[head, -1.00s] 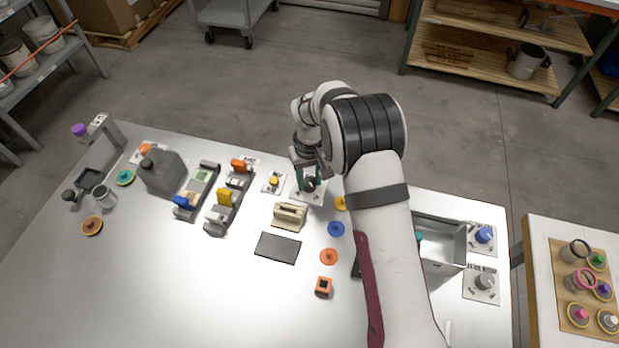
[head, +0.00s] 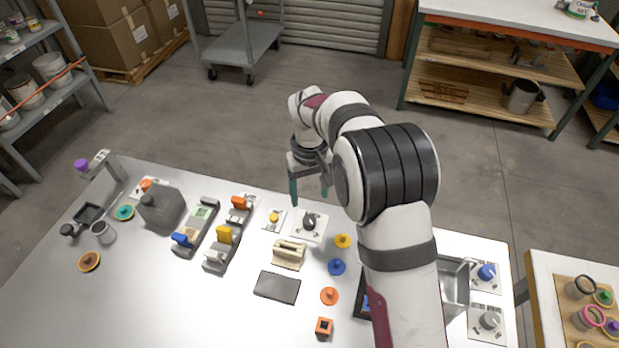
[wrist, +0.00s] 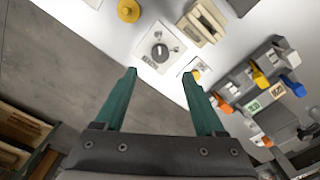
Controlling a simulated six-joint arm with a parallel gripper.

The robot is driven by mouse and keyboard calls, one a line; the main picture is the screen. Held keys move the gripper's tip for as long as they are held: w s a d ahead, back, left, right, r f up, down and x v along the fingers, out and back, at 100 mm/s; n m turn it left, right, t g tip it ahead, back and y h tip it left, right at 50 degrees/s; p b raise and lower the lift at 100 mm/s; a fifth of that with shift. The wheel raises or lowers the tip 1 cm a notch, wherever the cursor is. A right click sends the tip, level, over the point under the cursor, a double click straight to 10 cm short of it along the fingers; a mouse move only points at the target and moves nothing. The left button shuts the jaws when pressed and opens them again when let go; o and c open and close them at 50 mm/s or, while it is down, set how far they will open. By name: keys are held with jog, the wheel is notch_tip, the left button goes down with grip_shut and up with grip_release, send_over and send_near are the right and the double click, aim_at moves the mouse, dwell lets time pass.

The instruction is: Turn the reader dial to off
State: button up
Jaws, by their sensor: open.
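The dial (head: 309,222) is a dark round knob on a white square plate near the back edge of the white table. It also shows in the wrist view (wrist: 160,52), beyond my fingertips, with printing on its plate too small to read surely. Which mark the knob points at I cannot tell. My gripper (head: 309,194) is open and empty, raised above and behind the dial, apart from it. Its two green fingers also show in the wrist view (wrist: 159,75), spread with nothing between them.
A small yellow button plate (head: 274,218) stands just left of the dial, and a yellow disc (head: 343,241) lies to its right. A cream block (head: 289,254) stands in front. Blue (head: 487,272) and grey (head: 490,320) knobs sit at the far right. Behind the table is open floor.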

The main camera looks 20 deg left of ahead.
notch_tip(320, 180, up, 6)
dwell(0.5)
jog(key=s+d+r+m, duration=0.5)
jog(key=s+d+r, duration=0.25)
jog(key=d, duration=0.35)
jog(key=s+d+f+m+y, duration=0.1)
jog(key=s+d+m, duration=0.2)
jog(key=s, duration=0.7)
jog(key=s+d+f+m, duration=0.1)
jog(key=s+d+m, duration=0.3)
jog(key=s, duration=0.7)
jog(key=shift+s+d+f+m+y, duration=0.3)
jog(key=shift+d+f+y, duration=0.1)
jog(key=shift+d, duration=0.35)
